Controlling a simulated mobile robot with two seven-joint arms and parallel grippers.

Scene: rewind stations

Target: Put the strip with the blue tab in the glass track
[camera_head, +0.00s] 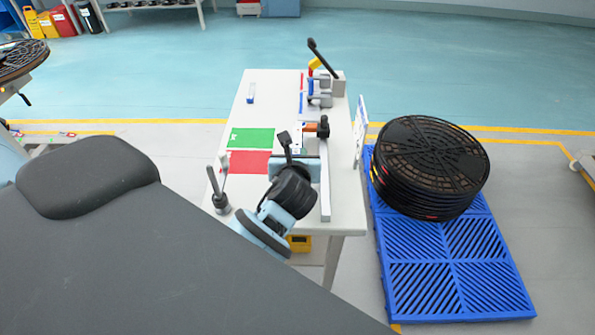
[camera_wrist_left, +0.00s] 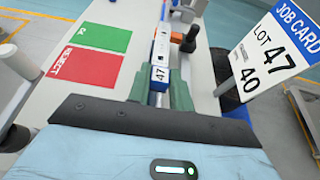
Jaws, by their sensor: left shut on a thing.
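My left gripper (camera_head: 299,153) reaches over the table from the near side, with its fingers partly hidden by its own wrist in the head view. In the left wrist view the green fingers (camera_wrist_left: 160,93) are shut on a narrow white strip (camera_wrist_left: 162,45) with a blue-edged tab (camera_wrist_left: 159,74) marked 47. The strip points away from me, beside a dark knob with an orange part (camera_wrist_left: 189,40). A long pale rail (camera_head: 325,185) runs along the table's right side, close to the gripper. I cannot tell which part is the glass track or whether the strip touches it. My right gripper is out of view.
A green mat (camera_head: 251,138) and a red reject mat (camera_head: 248,161) lie left of the gripper. A small white and blue item (camera_head: 250,93) lies farther back. A job card (camera_wrist_left: 275,48) stands at the right edge. Black reels (camera_head: 430,165) sit on a blue pallet (camera_head: 455,275).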

